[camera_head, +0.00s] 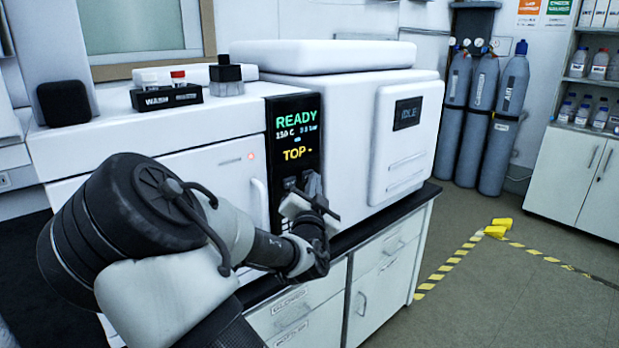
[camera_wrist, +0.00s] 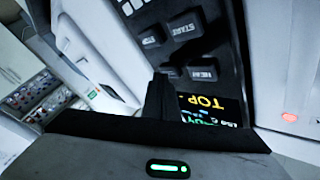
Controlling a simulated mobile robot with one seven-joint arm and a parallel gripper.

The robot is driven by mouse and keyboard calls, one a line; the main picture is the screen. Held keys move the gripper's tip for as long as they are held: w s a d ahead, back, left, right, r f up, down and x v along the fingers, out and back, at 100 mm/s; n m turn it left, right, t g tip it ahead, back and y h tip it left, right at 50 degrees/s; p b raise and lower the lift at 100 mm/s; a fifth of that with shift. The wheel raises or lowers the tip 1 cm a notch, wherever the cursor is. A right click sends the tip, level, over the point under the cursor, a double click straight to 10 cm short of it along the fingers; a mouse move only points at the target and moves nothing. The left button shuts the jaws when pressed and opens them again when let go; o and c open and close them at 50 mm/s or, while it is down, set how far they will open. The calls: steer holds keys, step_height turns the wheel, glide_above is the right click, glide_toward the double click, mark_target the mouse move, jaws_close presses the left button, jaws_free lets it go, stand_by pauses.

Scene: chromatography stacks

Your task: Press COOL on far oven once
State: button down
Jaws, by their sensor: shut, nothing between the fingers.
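A white instrument has a black control panel (camera_head: 292,115) with a lit display reading READY, about 150 C, and TOP in yellow. My gripper (camera_head: 312,196) is shut and empty in front of the panel's lower part, below the display. In the wrist view its dark finger (camera_wrist: 160,82) points at a dark keypad and covers part of one key. Keys beside it include one that seems to read START (camera_wrist: 183,27) and another lettered key (camera_wrist: 203,74). I cannot make out a COOL label. Whether the fingertips touch a key I cannot tell.
To the right of the panel is a white oven door (camera_head: 405,145) with a small IDLE display. A curved handle (camera_head: 260,203) stands out left of the panel. The black bench edge (camera_head: 385,220) runs below. Gas cylinders (camera_head: 480,110) stand behind; the floor at right is mostly free.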

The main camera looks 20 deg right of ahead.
steer(key=shift+w, duration=0.15)
stand_by(0.4)
steer(key=shift+s+d, duration=0.25)
steer(key=shift+s, duration=0.55)
steer(key=shift+s, duration=0.1)
steer(key=shift+s+d, duration=0.3)
steer(key=shift+s, duration=0.45)
steer(key=shift+s+d, duration=0.25)
steer(key=shift+s, duration=0.55)
steer(key=shift+s+d, duration=0.3)
steer(key=shift+s, duration=0.45)
